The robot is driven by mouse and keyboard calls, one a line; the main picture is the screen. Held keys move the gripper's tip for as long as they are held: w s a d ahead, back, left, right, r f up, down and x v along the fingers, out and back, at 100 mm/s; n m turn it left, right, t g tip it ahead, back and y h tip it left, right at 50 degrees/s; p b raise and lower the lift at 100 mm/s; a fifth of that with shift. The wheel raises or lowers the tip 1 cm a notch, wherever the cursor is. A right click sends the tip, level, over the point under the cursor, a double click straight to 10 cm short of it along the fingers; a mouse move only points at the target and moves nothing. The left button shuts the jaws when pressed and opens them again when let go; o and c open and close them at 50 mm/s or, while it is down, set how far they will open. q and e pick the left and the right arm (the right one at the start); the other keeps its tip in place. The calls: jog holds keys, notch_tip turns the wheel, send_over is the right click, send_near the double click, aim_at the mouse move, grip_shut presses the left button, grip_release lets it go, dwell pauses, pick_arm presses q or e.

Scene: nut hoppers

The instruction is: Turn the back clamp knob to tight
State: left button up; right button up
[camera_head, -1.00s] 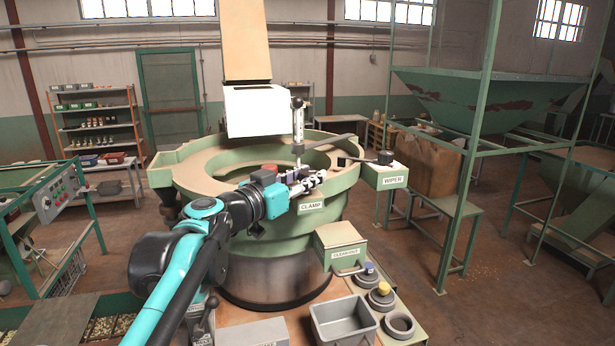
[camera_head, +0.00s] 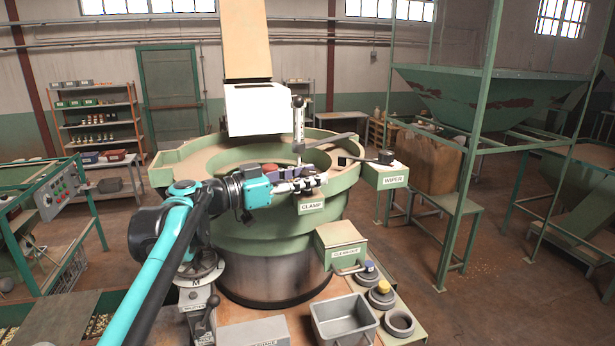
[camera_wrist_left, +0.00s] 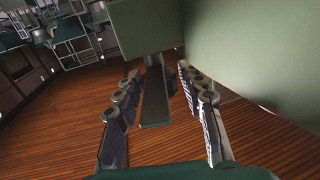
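The green block with the CLAMP label (camera_head: 312,203) sits on the front rim of the round green bowl (camera_head: 230,220). My left gripper (camera_head: 318,179) reaches in from the left, just above that label, pointing right. In the left wrist view my left gripper (camera_wrist_left: 158,80) has its fingers apart. A dark flat bar (camera_wrist_left: 155,95) hangs below a green block (camera_wrist_left: 142,25) and stands between the fingers, with gaps visible on both sides. I cannot tell whether this bar is the clamp knob. No knob stands out clearly in the head view; the gripper covers that spot. My right gripper is not in view.
A post (camera_head: 298,125) stands just behind the gripper. The WIPER box (camera_head: 385,178) with a black lever is to the right. The CLEANOUT box (camera_head: 340,245), a grey tray (camera_head: 343,318) and several round parts are in front. A large green surface (camera_wrist_left: 260,45) fills the wrist view's upper right.

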pick_arm(q)
jog(key=shift+d, duration=0.1)
jog(key=v, duration=1.2)
jog(key=shift+f, duration=0.1)
